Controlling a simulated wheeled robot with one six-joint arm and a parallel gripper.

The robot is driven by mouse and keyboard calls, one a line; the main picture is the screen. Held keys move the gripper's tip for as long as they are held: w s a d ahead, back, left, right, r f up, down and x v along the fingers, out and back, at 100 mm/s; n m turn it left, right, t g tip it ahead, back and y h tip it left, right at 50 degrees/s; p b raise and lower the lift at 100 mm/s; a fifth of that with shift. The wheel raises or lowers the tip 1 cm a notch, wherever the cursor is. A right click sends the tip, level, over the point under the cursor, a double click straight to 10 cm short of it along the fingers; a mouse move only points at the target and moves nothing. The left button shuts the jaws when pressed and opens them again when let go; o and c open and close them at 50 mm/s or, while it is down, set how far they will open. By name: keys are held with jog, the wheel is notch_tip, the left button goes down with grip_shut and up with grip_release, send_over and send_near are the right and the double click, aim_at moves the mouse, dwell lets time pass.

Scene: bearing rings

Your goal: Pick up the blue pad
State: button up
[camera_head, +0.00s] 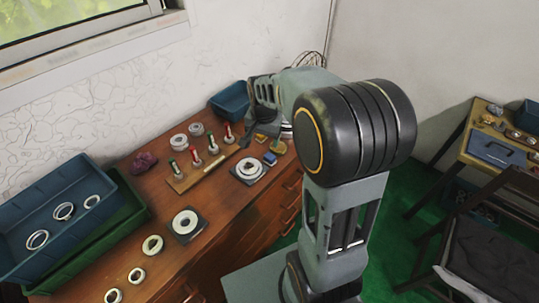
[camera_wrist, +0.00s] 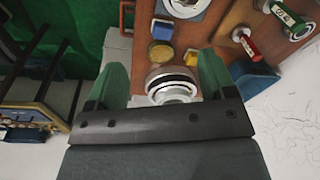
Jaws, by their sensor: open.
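The blue pad (camera_head: 270,158) is a small block lying on the brown wooden bench, beside a white ring on a dark plate. A stack of silvery rings (camera_wrist: 172,82) shows between the fingers. In the head view my arm hides most of the gripper and part of the stack.
A yellow round piece (camera_wrist: 161,53) and a yellow block (camera_wrist: 191,57) lie close to the pad. The ringed plate (camera_head: 250,171) is left of it. A peg rack (camera_head: 203,168) with red and green pegs stands farther left. A blue bin (camera_head: 231,101) stands behind.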

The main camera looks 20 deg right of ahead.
jog(key=w+d+f+m+g+p, duration=0.1)
jog(key=w+d+f+m, duration=0.3)
jog(key=w+f, duration=0.15)
jog(key=p, duration=0.1)
send_over(268, 158)
jog(key=shift+m, duration=0.3)
notch_tip(268, 158, down, 7)
jog(key=shift+f, duration=0.15)
jog(key=shift+w+f+p, duration=0.1)
jog(key=shift+f+p, duration=0.85)
jog(key=shift+f, duration=2.4)
jog(key=c, duration=0.9)
